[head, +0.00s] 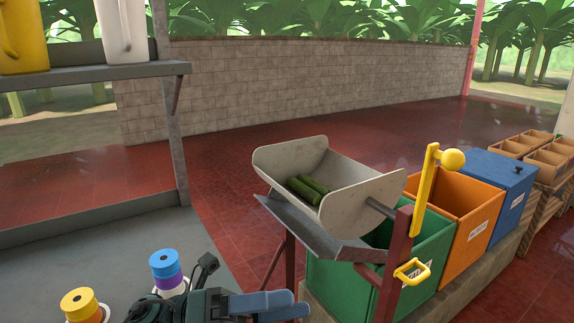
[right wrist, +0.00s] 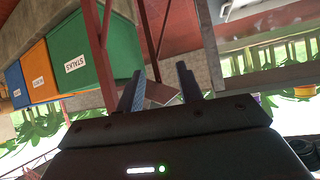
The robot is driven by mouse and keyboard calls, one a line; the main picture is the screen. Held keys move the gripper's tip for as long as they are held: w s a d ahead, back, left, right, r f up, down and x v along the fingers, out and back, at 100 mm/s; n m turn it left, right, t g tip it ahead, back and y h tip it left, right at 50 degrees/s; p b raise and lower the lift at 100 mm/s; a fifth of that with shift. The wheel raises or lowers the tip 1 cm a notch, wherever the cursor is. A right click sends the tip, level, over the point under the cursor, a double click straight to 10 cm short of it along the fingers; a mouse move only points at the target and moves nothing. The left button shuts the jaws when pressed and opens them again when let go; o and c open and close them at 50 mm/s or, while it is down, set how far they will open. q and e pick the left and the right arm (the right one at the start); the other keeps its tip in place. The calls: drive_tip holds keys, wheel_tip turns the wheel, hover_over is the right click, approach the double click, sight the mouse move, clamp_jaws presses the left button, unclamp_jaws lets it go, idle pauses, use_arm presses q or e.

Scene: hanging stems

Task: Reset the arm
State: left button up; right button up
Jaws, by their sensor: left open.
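My left gripper (head: 268,305) is at the bottom of the head view, open, with blue-grey fingers pointing right; nothing shows between them. It is in front of and below the tipping tray. My right gripper (right wrist: 160,88) shows in the right wrist view with its two dark fingers apart and no object held. A yellow lever arm (head: 427,190) with a round yellow knob (head: 452,160) stands nearly upright on the right side of the pale tray (head: 365,195). A yellow handle (head: 411,272) sits lower on the dark red post (head: 394,250). Neither visible gripper touches them.
Green stem pieces (head: 307,188) lie in the tray. Green (head: 440,245), orange (head: 474,205) and blue (head: 505,180) bins stand behind it at right. Spools (head: 167,272) stand at lower left, below a shelf (head: 90,75) with jugs. Red floor behind is clear.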

use_arm(q)
drive_tip(key=w+a+f+n+t+y, duration=0.35)
drive_tip(key=f+n+t+y, duration=0.2)
drive_tip(key=n+t, duration=0.6)
drive_tip(key=w+a+f+n+t+y, duration=0.2)
drive_tip(key=a+f+n+t+y, duration=0.4)
drive_tip(key=n, duration=1.1)
drive_tip(key=s+a+f+n+g+y, duration=0.2)
drive_tip(key=s+f+n, duration=0.3)
drive_tip(key=f, duration=0.5)
drive_tip(key=s+a+f+n+g+y, duration=0.2)
drive_tip(key=s+f+n, duration=0.4)
drive_tip(key=f, duration=0.4)
drive_tip(key=shift+s+g+y+p, duration=0.35)
drive_tip(key=shift+s+g+y, duration=0.45)
drive_tip(key=shift+y, duration=0.35)
